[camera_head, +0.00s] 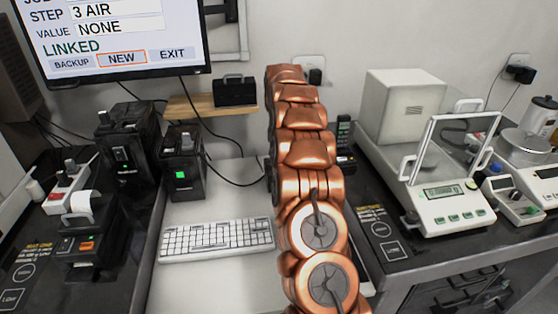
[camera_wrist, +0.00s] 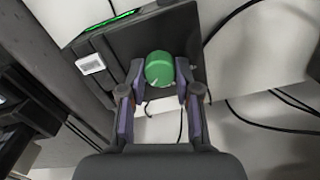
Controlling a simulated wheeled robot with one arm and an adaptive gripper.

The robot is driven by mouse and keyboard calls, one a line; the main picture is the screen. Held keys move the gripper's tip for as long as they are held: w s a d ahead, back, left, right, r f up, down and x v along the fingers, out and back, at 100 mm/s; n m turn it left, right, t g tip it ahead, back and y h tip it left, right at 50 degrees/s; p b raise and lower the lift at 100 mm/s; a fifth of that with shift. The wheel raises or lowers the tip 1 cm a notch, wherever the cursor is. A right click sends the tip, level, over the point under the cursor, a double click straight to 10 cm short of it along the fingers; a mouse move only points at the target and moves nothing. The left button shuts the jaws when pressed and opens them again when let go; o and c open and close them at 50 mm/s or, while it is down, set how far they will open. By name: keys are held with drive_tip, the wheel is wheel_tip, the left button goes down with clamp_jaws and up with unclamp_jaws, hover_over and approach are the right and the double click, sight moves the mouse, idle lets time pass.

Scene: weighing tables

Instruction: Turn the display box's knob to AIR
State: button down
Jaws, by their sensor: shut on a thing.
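A green knob (camera_wrist: 159,67) stands out from a dark box (camera_wrist: 115,55) in the wrist view. A short white mark shows near the knob's lower edge. My gripper (camera_wrist: 160,72) has one finger on each side of the knob and is shut on it. The box has a lit green strip (camera_wrist: 108,21) along its edge and a small white label (camera_wrist: 90,63). No lettering around the knob is legible. In the head view my copper arm rises through the middle, and my gripper is hidden. The monitor (camera_head: 110,35) reads STEP 3 AIR, VALUE NONE, LINKED.
A white keyboard (camera_head: 217,240) lies on the middle table. Black devices stand at left, one with a green light (camera_head: 180,175). A small black box sits on a wooden shelf (camera_head: 195,107). A balance with a glass shield (camera_head: 450,205) stands at right. Loose black cables (camera_wrist: 232,110) hang near my gripper.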

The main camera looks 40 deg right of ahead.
drive_tip(key=shift+r+m, duration=0.15)
drive_tip(key=shift+m, duration=0.45)
drive_tip(key=c, duration=0.8)
unclamp_jaws()
wheel_tip(320, 180, up, 6)
drive_tip(key=shift+w+r, duration=0.1)
drive_tip(key=shift+r, duration=0.5)
